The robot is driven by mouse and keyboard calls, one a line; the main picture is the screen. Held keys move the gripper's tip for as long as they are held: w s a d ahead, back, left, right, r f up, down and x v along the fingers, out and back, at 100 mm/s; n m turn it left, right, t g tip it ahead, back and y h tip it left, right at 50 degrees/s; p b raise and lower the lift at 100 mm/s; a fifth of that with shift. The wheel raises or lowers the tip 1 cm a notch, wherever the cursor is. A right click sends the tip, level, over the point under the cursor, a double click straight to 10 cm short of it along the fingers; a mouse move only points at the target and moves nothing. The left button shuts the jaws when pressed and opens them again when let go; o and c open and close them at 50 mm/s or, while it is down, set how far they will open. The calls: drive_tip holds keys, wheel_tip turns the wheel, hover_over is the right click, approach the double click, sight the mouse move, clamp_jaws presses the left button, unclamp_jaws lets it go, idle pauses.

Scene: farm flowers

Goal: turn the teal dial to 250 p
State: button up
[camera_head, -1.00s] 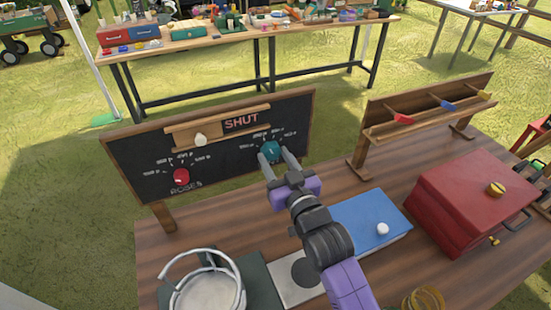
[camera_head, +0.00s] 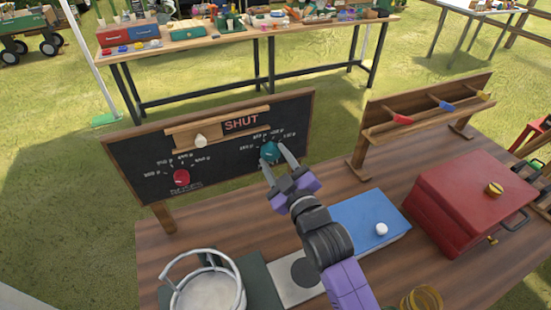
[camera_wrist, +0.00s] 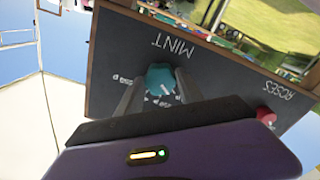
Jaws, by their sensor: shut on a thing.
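The teal dial (camera_head: 269,151) is on the right part of the black board, with a ring of small white scale labels around it. It also shows in the wrist view (camera_wrist: 160,78), near the word MINT, which appears upside down. My gripper (camera_head: 273,157) is shut on the teal dial, one finger on each side of it. In the wrist view the fingers (camera_wrist: 157,90) flank the dial. The fingers partly cover the dial and its scale, and I cannot read which label its pointer faces.
A red dial (camera_head: 181,177) is on the board's left. Above is a sliding wooden panel with a white knob (camera_head: 201,141) beside the word SHUT. A blue box (camera_head: 362,212), a red chest (camera_head: 468,200) and a wire-handled pot (camera_head: 208,290) stand on the table. A wooden rack (camera_head: 425,122) stands right.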

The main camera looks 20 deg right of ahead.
drive_tip(key=shift+n, duration=0.6)
drive_tip(key=o, duration=1.4)
drive_tip(key=shift+s, duration=0.1)
drive_tip(key=shift+s+b, duration=0.6)
drive_tip(key=shift+s, duration=3.2)
